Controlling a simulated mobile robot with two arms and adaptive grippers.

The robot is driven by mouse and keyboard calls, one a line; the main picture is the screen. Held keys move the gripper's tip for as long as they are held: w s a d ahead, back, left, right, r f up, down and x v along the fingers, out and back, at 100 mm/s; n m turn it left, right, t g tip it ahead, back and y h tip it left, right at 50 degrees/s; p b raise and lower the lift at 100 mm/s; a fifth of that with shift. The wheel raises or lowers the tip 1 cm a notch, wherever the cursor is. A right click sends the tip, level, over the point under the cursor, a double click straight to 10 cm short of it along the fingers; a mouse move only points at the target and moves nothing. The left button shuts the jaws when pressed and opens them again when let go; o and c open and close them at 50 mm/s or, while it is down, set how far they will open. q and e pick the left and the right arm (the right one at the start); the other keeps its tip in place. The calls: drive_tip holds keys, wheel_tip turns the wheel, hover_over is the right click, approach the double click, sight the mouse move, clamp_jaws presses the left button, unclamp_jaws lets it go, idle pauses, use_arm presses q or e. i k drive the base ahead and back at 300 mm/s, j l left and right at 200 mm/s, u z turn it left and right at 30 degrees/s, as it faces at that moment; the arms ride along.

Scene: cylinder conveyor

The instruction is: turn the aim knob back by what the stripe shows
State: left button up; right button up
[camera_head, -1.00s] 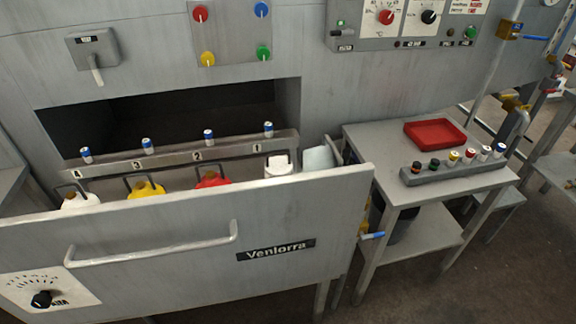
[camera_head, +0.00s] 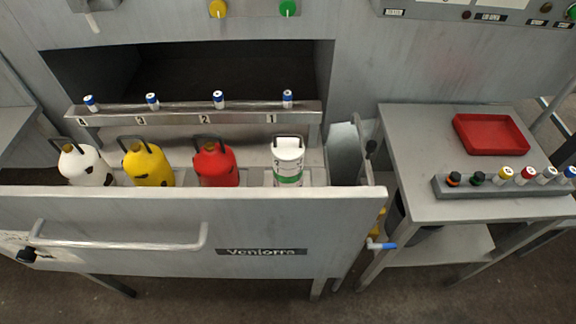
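A black knob (camera_head: 26,256) sits on a pale plate (camera_head: 14,240) at the left end of the drawer front, low at the picture's left edge. It is seen steeply from above, so its pointer and scale cannot be read. I cannot tell whether it is the aim knob. A white bottle (camera_head: 288,158) with a green stripe (camera_head: 288,180) stands at the right in the open drawer (camera_head: 130,212), behind its front. Neither of my grippers is in view.
A yellow bottle (camera_head: 148,165), a red one (camera_head: 214,166) and another white one (camera_head: 85,166) stand in the drawer. Behind them is a numbered rail (camera_head: 180,118) with blue-topped vials. A side table (camera_head: 410,130) holds a red tray (camera_head: 490,134) and a vial rack (camera_head: 450,188).

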sight(28, 254)
drive_tip(key=j, duration=0.4)
drive_tip(key=k+j+z, duration=0.15)
drive_tip(key=j, duration=0.65)
drive_tip(key=k+j+z, duration=0.15)
drive_tip(key=j, duration=0.25)
drive_tip(key=k+j, duration=0.1)
drive_tip(key=j, duration=0.3)
